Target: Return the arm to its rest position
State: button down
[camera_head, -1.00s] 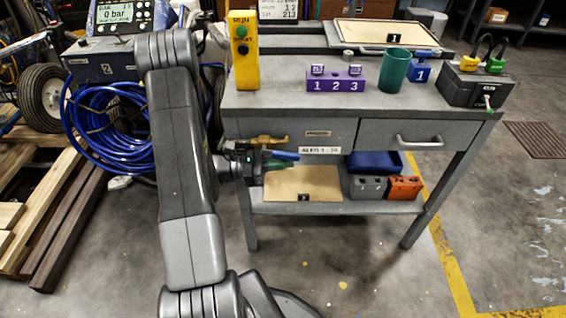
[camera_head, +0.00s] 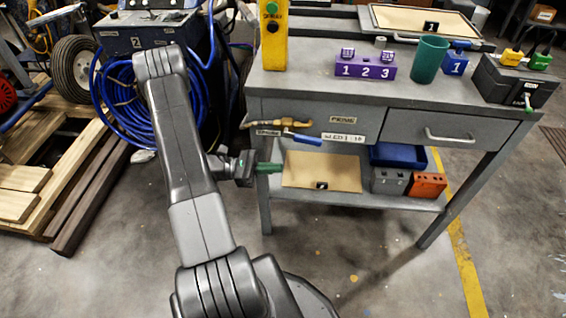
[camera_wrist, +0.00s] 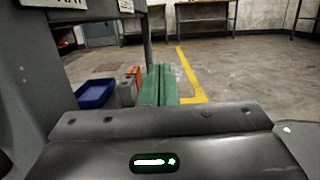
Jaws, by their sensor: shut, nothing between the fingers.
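My gripper (camera_head: 268,168) is at the left front of the grey workbench (camera_head: 300,92), beside its left leg and below the drawer level. Its green fingers are shut with nothing between them. In the wrist view the closed green fingers (camera_wrist: 158,85) point past the lower shelf toward open floor. My arm bends down from its raised elbow, left of the bench. I cannot tell from the picture whether the fingertips clear the bench leg.
Brass (camera_head: 283,124) and blue (camera_head: 303,138) valve handles stick out just above my gripper. A blue hose coil (camera_head: 120,105) hangs left of my arm. The lower shelf holds a board (camera_head: 322,171), a blue bin (camera_head: 398,156) and an orange block (camera_head: 428,185). Floor in front is clear.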

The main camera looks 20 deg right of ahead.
dwell(0.6)
jog(key=s+d+r, duration=0.4)
jog(key=d+r, duration=0.1)
jog(key=d, duration=0.1)
jog(key=w+a+r+t+y+p, duration=0.2)
jog(key=w+a+t+y, duration=0.1)
jog(key=a+y, duration=0.1)
jog(key=shift+a+r+t+y, duration=0.25)
jog(key=shift+a+t+y, duration=0.05)
jog(key=shift+y, duration=0.6)
jog(key=shift+f, duration=0.1)
